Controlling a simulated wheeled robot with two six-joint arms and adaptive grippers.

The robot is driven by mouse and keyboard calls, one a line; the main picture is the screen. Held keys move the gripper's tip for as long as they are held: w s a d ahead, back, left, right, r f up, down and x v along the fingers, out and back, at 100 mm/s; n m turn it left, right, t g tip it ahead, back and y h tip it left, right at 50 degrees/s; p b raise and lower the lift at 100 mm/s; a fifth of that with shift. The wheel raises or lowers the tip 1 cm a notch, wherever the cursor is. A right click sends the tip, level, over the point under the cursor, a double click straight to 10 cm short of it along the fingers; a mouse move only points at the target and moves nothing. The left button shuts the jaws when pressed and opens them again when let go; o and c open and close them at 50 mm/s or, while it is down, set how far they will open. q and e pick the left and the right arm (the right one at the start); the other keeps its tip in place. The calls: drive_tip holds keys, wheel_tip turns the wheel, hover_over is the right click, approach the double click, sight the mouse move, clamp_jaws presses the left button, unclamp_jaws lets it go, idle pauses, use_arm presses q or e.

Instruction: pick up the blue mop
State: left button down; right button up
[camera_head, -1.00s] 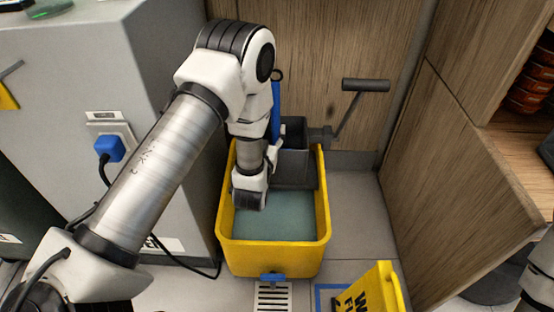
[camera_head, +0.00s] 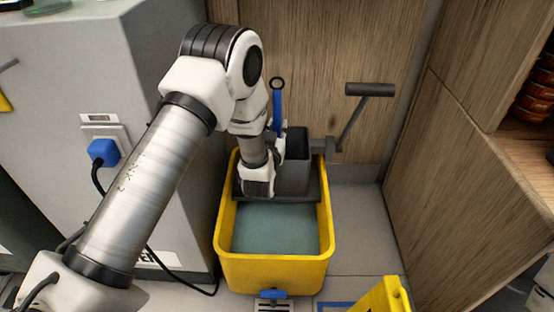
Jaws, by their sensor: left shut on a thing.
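The blue mop (camera_head: 277,108) shows as an upright blue handle with a dark ring at its top. It stands at the back of the yellow bucket (camera_head: 275,270), beside the dark wringer (camera_head: 297,158). Its lower part is hidden behind my left arm and the wringer. My left gripper (camera_head: 272,143) is at the handle and shut on it; the wrist hides most of the fingers.
The wringer's lever (camera_head: 368,90) sticks up at the right. A grey cabinet (camera_head: 185,100) stands left, wooden panels (camera_head: 470,190) right. A yellow sign (camera_head: 382,296) is at the bottom. Grey floor (camera_head: 358,230) is free right of the bucket.

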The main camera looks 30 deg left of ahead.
sight(276, 97)
use_arm(q)
wheel_tip(276, 97, up, 10)
drive_tip(key=p, duration=0.5)
idle(0.6)
